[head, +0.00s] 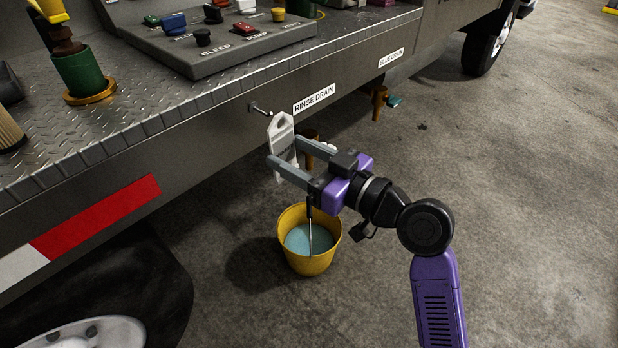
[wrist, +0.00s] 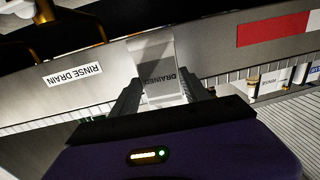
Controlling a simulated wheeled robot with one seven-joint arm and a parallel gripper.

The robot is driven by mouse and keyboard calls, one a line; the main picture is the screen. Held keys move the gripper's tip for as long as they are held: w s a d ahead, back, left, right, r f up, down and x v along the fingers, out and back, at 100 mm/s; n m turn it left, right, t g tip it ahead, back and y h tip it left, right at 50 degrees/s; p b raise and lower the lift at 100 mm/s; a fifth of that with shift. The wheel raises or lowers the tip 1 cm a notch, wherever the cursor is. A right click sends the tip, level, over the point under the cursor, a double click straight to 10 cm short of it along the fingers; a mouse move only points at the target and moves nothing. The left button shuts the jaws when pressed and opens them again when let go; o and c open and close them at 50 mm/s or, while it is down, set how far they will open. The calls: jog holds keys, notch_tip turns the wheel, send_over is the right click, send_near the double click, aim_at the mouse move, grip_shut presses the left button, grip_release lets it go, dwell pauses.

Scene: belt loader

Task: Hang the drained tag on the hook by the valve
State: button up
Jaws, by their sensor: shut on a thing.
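My gripper (head: 285,152) is shut on the white drained tag (head: 282,128), holding it upright at the truck's side. The tag's holed top end sticks up above the fingers. The wrist view shows the tag (wrist: 160,62) between my fingers (wrist: 162,95), with DRAINED upside down. The hook (head: 261,109) is a small metal peg on the side panel, left of the RINSE DRAIN label (head: 314,98). The tag's top is just below and right of the hook's tip; I cannot tell whether they touch. The brass rinse drain valve (head: 311,142) is partly hidden behind my gripper.
A yellow bucket (head: 292,262) with bluish liquid stands on the floor below my gripper. A second brass valve (head: 379,101) hangs under the BLUE DRAIN label (head: 391,58). The metal deck (head: 130,115) with a control panel (head: 235,57) is above. The floor at right is clear.

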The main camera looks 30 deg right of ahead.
aim_at(295, 155)
jog(key=d, duration=0.1)
jog(key=h, duration=0.1)
jog(key=d+f+m+t, duration=0.1)
jog(key=shift+s+d, duration=0.3)
jog(key=shift+s, duration=0.05)
jog(key=shift+f+p+x, duration=0.3)
jog(key=shift+p+x, duration=0.45)
jog(key=shift+x, duration=0.85)
jog(key=shift+f+p+x, duration=0.35)
jog(key=shift+p+x, duration=0.35)
jog(key=shift+x, duration=0.95)
jog(key=shift+f+p+x, duration=0.3)
jog(key=shift+p+x, duration=0.45)
jog(key=shift+x, duration=0.85)
jog(key=o, duration=1.4)
jog(key=shift+o, duration=0.2)
jog(key=shift+b+v, duration=0.95)
jog(key=shift+v, duration=2.9)
